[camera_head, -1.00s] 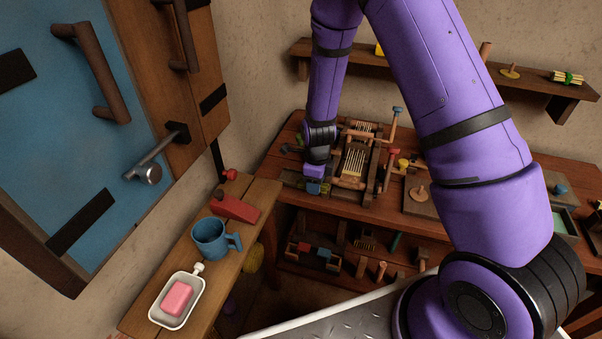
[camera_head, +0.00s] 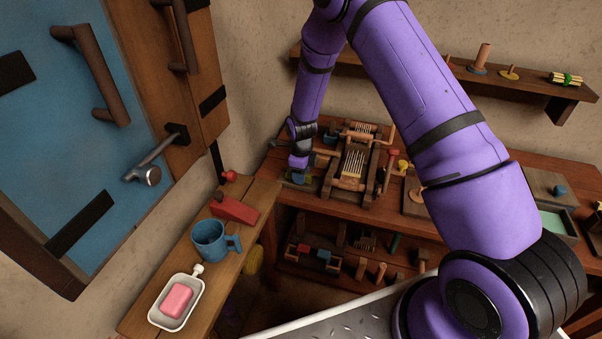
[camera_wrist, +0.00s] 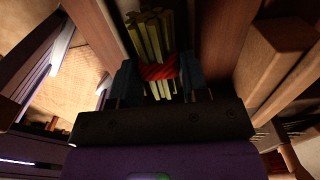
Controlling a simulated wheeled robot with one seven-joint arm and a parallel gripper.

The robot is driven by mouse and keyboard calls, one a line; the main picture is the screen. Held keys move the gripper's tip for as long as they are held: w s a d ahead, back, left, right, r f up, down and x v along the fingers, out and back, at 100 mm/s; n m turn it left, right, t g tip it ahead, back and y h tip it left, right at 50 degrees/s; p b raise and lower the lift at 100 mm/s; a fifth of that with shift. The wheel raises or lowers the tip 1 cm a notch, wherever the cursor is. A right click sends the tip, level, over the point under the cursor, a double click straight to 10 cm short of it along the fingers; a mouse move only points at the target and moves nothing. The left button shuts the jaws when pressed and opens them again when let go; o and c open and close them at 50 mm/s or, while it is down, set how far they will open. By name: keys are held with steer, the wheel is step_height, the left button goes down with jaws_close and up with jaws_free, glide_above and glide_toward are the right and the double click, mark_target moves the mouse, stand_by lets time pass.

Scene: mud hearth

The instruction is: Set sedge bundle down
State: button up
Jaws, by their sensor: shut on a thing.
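The sedge bundle (camera_wrist: 150,35), pale yellow-green stalks tied with a red band, shows in the wrist view between the two dark fingers of my gripper (camera_wrist: 160,75). The fingers are shut on it at the band. In the head view my gripper (camera_head: 299,178) points down at the left end of the wooden table (camera_head: 408,140), left of a wooden frame device (camera_head: 353,165). The bundle is mostly hidden there, and I cannot tell whether it touches the tabletop.
A wooden side bench holds a red block (camera_head: 234,209), a blue mug (camera_head: 210,240) and a white dish (camera_head: 187,318) with a pink bar. A wall shelf (camera_head: 410,72) carries a bundle with a green tie (camera_head: 566,78). The frame device stands close to my gripper's right.

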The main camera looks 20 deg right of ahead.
steer(key=shift+f, duration=0.15)
steer(key=o, duration=1)
